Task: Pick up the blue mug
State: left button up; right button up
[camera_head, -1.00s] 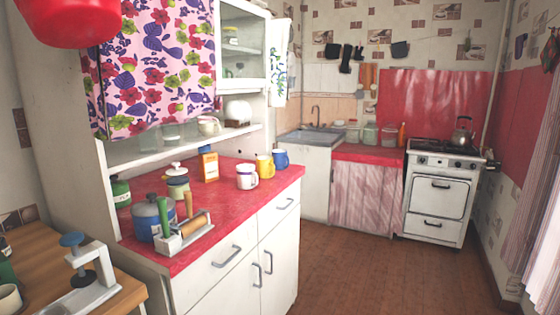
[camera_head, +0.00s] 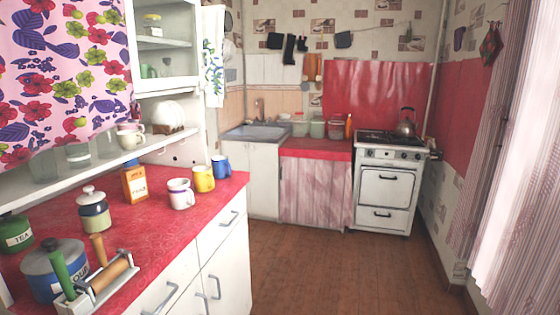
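The blue mug (camera_head: 221,165) stands upright on the red counter (camera_head: 150,232), near its far right corner. A yellow mug (camera_head: 203,178) stands just in front of it and to its left. A white mug with a dark rim (camera_head: 180,193) stands nearer still. Neither of my grippers shows in the head view.
A tea box (camera_head: 134,184), a lidded jar (camera_head: 93,209), a blue-grey canister (camera_head: 54,270) and a rack with rolling pins (camera_head: 97,281) stand on the counter. A shelf (camera_head: 90,172) runs above its back. The brown floor (camera_head: 310,270) to the right is clear, up to the white stove (camera_head: 384,185).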

aim_at(222, 167)
jog(key=z, duration=0.4)
jog(key=i, duration=1.9)
jog(key=u, duration=1.2)
jog(key=i, duration=1.1)
jog(key=u, duration=1.15)
